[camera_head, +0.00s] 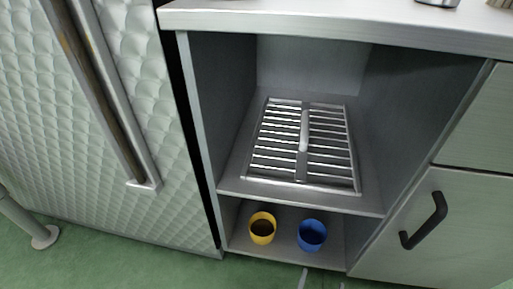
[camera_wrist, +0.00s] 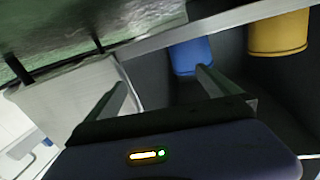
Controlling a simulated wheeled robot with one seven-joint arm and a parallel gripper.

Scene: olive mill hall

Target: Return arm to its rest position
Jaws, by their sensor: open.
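My gripper (camera_wrist: 162,82) shows in the wrist view with its two fingers spread wide apart and nothing between them. The blue cup (camera_wrist: 190,56) is just beyond the right fingertip, and the yellow cup (camera_wrist: 280,36) is farther right. In the head view the yellow cup (camera_head: 262,229) and the blue cup (camera_head: 312,236) stand upright, side by side and apart, in the low compartment. A thin pale tip at the bottom edge of the head view may be part of my gripper. The rest of my arm is not visible there.
A metal rack (camera_head: 303,146) lies on the shelf (camera_head: 228,184) above the cups. The counter top (camera_head: 300,22) overhangs it. A quilted door with a long handle (camera_head: 110,95) is at left, a cabinet door with a black handle (camera_head: 428,222) at right. Green floor (camera_head: 120,262) is open in front.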

